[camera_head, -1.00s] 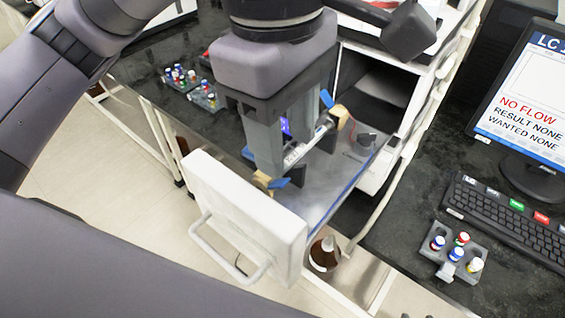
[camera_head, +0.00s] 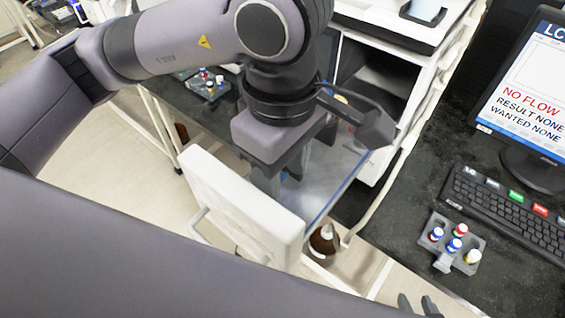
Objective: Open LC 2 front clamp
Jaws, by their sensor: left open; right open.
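An open drawer with a white front panel (camera_head: 245,210) and a grey tray (camera_head: 335,178) extends from the white instrument stack. My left gripper (camera_head: 283,175) is open and points down over the tray, just behind the front panel. The column and its clamps are almost wholly hidden behind my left gripper and wrist. Only a small tan piece (camera_head: 341,99) shows past the wrist, so I cannot tell the front clamp's state. My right gripper (camera_head: 418,306) shows its two fingertips, apart, at the bottom edge right of centre.
A brown bottle (camera_head: 324,243) stands beside the drawer, below its right side. On the dark bench at right are a vial rack (camera_head: 448,240), a keyboard (camera_head: 510,215) and a monitor (camera_head: 530,95) reading NO FLOW. Another vial rack (camera_head: 208,86) lies behind my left arm.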

